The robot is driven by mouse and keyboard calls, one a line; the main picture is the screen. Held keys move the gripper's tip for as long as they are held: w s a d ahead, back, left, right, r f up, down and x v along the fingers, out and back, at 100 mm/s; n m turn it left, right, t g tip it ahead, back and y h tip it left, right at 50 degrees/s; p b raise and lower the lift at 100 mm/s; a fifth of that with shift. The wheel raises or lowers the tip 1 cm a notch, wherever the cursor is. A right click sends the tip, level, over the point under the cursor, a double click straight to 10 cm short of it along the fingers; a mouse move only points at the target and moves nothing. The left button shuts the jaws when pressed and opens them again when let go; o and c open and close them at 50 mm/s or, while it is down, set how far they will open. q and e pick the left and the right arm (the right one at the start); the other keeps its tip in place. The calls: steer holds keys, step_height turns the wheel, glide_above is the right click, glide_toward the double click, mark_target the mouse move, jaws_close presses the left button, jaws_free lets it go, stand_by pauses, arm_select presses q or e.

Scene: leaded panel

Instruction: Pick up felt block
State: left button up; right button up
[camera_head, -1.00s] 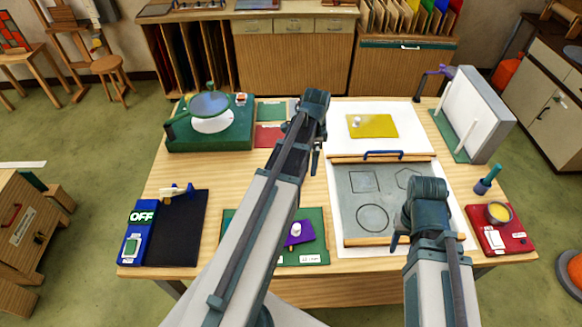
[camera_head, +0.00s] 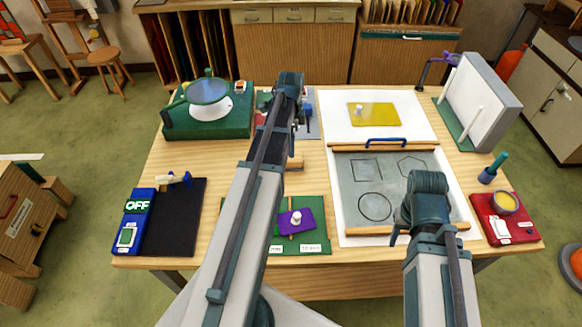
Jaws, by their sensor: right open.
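I cannot make out the felt block for certain. A small tan block with a darker top (camera_head: 294,163) sits mid-table, partly behind my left arm, and may be it. My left gripper (camera_head: 297,122) is over the back middle of the table, beyond that block; its jaws are mostly hidden by the arm. My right gripper (camera_head: 397,237) is open and low over the front edge of the grey drawing panel (camera_head: 408,202). Its wrist hides most of it, and I see nothing held in it.
A black mat (camera_head: 175,228) and blue OFF box (camera_head: 137,225) lie left. A green stand (camera_head: 208,128) is behind them. A green tray (camera_head: 314,237) with a purple piece (camera_head: 290,223) is in front. A yellow sheet (camera_head: 373,114), upright grey board (camera_head: 480,92) and red box (camera_head: 500,228) are right.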

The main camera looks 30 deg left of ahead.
mark_target(291, 161)
arm_select(q)
steer(key=shift+f+b, duration=1.2)
steer(key=shift+f, duration=0.55)
arm_select(e)
steer(key=shift+f, duration=1.7)
arm_select(q)
steer(key=shift+f, duration=0.1)
arm_select(e)
steer(key=shift+f, duration=0.1)
arm_select(q)
step_height(291, 161, down, 5)
steer(key=b, duration=0.5)
steer(key=shift+w, duration=0.1)
arm_select(e)
step_height(291, 161, down, 5)
steer(key=shift+f, duration=0.1)
arm_select(q)
jaws_close()
arm_select(e)
steer(key=shift+r, duration=0.2)
